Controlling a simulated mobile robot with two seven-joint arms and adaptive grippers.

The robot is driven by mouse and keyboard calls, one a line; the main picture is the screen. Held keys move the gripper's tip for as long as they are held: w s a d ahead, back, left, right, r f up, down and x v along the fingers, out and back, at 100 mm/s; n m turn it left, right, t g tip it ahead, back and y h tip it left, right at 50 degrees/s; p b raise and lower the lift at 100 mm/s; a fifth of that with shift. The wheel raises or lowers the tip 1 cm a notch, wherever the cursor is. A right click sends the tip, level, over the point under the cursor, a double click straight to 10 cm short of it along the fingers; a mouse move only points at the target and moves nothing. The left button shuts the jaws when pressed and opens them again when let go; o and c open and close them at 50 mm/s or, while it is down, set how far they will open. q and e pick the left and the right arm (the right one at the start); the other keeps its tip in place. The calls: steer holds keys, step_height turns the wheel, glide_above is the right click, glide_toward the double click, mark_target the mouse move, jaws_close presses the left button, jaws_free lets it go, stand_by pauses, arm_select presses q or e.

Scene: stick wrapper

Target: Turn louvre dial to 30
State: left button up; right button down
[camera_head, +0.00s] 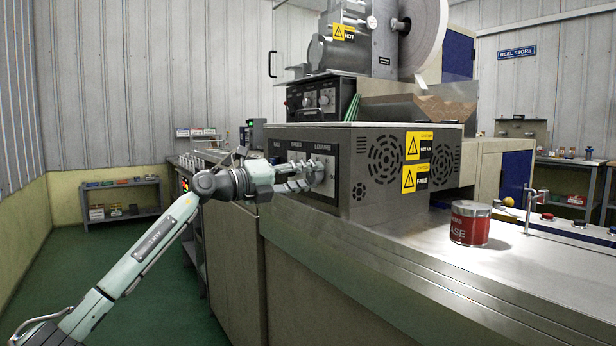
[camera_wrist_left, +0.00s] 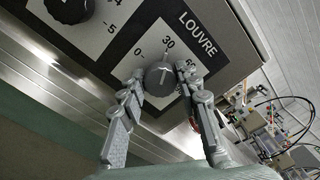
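The louvre dial (camera_wrist_left: 160,79) is a round grey knob with a light mark, under the printed word LOUVRE, with a scale that shows 0 and 30. Its mark is too small to read exactly. My left gripper (camera_wrist_left: 161,84) has one finger on each side of the knob, tips close to its edge; I cannot tell whether both touch. In the head view my left gripper (camera_head: 312,177) is at the front panel of the grey control box (camera_head: 345,183) and hides most of the dial. My right gripper is not in view.
Another dark knob (camera_wrist_left: 68,8) sits beside the louvre dial on the panel. A red and white can (camera_head: 470,224) stands on the metal worktop (camera_head: 440,262) right of the box. Yellow warning signs (camera_head: 416,178) mark the box's side. The green floor at left is open.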

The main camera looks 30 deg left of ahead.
arm_select(q)
steer(key=o, duration=0.4)
steer(key=shift+c, duration=0.2)
steer(key=v, duration=1.2)
